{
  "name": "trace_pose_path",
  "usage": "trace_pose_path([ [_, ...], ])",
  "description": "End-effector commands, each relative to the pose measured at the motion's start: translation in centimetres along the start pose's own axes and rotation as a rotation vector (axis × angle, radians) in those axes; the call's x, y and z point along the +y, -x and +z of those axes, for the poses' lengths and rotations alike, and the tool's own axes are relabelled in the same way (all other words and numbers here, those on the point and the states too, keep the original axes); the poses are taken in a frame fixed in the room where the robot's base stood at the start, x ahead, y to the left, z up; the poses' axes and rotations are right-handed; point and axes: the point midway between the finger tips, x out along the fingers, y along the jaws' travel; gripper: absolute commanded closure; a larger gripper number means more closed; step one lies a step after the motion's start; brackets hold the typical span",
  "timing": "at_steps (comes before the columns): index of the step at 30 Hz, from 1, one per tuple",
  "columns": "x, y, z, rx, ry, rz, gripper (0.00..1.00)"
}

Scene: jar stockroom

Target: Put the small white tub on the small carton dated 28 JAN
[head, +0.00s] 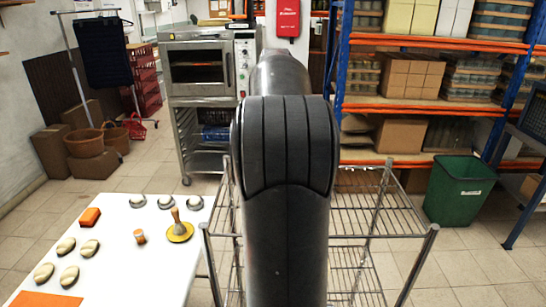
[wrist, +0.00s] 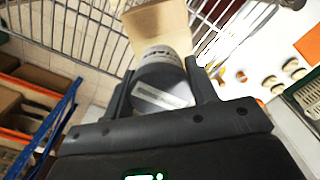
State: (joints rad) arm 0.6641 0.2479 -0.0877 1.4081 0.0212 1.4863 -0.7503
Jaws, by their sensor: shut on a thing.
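In the wrist view my gripper (wrist: 160,86) is shut on a small white tub (wrist: 163,72), which looks greyish in shadow and has dark lettering and a pale label strip. A small tan carton (wrist: 158,20) shows just beyond the tub, at the wire rack. The tub covers part of the carton; I cannot tell whether they touch. No date is readable on the carton. In the head view my arm hides the gripper, the tub and this carton.
The wire rack (head: 384,195) stands in front of me. A white table (head: 120,265) with several round pieces, orange items and a wooden-handled tool is at the left. Blue-orange shelving (head: 430,42) and a green bin (head: 459,190) are at the right. An oven (head: 203,65) stands behind.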

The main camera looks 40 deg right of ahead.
Motion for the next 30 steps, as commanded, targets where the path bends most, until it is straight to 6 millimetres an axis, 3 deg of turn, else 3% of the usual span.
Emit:
trace_pose_path([
  [5, -0.3, -0.8, -0.8, 0.001, 0.000, 0.001, 0.76],
  [13, -0.3, -4.2, -0.7, -0.001, 0.000, 0.000, 0.76],
  [24, -0.3, -4.7, -0.7, 0.001, 0.000, 0.001, 0.76],
  [25, -0.3, -4.7, -0.7, 0.001, 0.000, 0.001, 0.46],
  [30, -0.3, -4.7, -0.7, 0.001, 0.000, 0.001, 0.32],
])
